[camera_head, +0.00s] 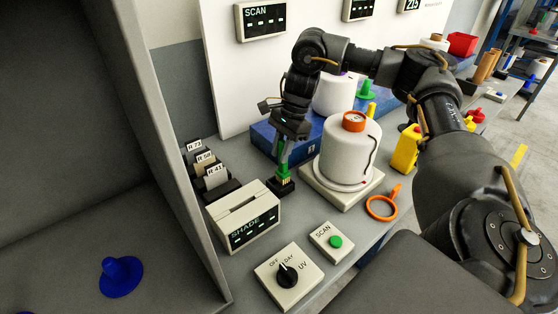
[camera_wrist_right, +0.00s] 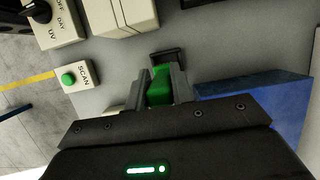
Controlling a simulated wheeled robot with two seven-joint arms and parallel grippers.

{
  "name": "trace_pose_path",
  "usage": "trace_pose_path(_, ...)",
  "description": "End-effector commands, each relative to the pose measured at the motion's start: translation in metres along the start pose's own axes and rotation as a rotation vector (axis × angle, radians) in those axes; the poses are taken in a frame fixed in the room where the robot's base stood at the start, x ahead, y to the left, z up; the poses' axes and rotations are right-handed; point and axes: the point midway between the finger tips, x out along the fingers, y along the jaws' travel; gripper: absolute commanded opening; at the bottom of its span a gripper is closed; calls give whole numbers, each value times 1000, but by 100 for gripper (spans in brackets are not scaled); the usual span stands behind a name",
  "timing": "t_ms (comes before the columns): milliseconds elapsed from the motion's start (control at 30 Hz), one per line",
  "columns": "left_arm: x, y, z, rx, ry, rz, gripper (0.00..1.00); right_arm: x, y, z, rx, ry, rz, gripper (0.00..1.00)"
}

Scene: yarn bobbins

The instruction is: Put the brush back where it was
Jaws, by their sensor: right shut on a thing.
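My right gripper (camera_head: 284,150) points down and is shut on the top of the brush's handle. I cannot tell whether the brush rests fully in the holder. My left gripper is not in view.
A SHADE box (camera_head: 243,215) stands in front of the holder, with card slots (camera_head: 208,170) to its left. A white bobbin (camera_head: 348,152) on a pale base is close on the right. A blue box (camera_head: 268,140) is behind. An orange ring (camera_head: 382,206) lies at the right.

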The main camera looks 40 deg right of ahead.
Motion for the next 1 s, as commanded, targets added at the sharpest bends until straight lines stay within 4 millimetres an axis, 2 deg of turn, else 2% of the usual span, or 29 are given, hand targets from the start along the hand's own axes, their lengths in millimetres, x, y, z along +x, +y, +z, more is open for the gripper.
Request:
trace_pose_path(100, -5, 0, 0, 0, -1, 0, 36, 12, -6, -2, 1, 3, 5, 1)
trace_pose_path(300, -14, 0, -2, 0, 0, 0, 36, 34, -6, -10, 1, 2, 1, 1)
trace_pose_path(700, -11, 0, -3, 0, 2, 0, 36, 41, -6, -12, 1, 1, 1, 1)
trace_pose_path(733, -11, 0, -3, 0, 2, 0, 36, 41, -6, -12, 1, 1, 1, 25)
trace_pose_path(900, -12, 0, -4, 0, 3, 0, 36, 40, -6, -12, 1, 1, 1, 45)
trace_pose_path(1000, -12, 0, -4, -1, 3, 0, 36, 40, -6, -12, 1, 1, 1, 45)
